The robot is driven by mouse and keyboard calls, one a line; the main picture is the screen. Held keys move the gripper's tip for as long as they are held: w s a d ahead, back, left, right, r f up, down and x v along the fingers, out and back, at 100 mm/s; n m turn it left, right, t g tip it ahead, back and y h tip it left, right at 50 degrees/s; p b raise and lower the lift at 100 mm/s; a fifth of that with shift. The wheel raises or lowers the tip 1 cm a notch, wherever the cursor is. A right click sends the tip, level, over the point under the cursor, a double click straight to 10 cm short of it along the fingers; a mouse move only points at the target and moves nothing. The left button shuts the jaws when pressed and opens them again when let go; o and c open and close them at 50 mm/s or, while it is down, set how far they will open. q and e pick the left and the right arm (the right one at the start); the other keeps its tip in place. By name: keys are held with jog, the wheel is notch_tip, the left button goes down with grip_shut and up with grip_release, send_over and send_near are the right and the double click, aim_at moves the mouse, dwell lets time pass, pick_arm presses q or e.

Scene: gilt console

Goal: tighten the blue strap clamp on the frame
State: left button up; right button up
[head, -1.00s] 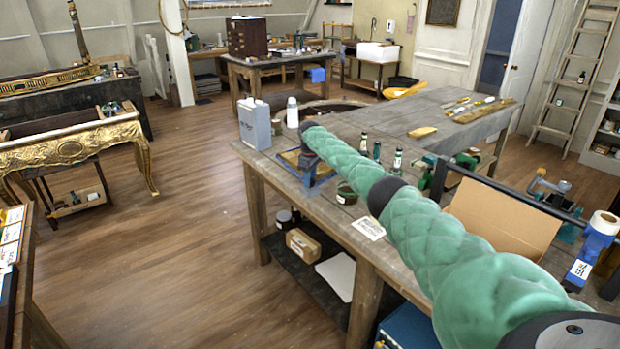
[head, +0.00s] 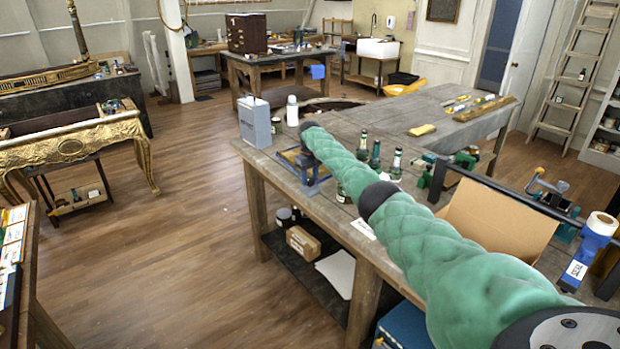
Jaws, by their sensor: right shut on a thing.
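My right arm reaches in from the lower right. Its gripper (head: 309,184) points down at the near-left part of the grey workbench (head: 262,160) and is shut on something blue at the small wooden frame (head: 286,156). The blue strap clamp (head: 311,170) shows only as a small blue patch at the gripper. The gripper and wrist hide part of it, and I cannot make out the strap or how tight it is. My left gripper is not in view.
A grey can (head: 254,122) and a white bottle (head: 292,111) stand just behind the frame. Green bottles (head: 375,154) stand right of my wrist, and a dark jar (head: 343,194) is close beside my forearm. A cardboard box (head: 498,222) lies farther right.

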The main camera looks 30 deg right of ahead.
aim_at(310, 179)
jog(key=shift+w+r, duration=0.1)
jog(key=shift+r, duration=0.05)
jog(key=o, duration=1)
jog(key=shift+r, duration=0.1)
jog(key=shift+r+b, duration=0.6)
jog(key=shift+r, duration=0.3)
notch_tip(310, 179, up, 4)
jog(key=shift+r+b, duration=0.2)
jog(key=shift+b, duration=0.6)
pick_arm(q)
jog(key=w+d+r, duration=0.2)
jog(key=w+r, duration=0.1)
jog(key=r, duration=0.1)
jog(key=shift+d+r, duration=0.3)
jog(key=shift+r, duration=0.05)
pick_arm(e)
jog(key=shift+r, duration=0.6)
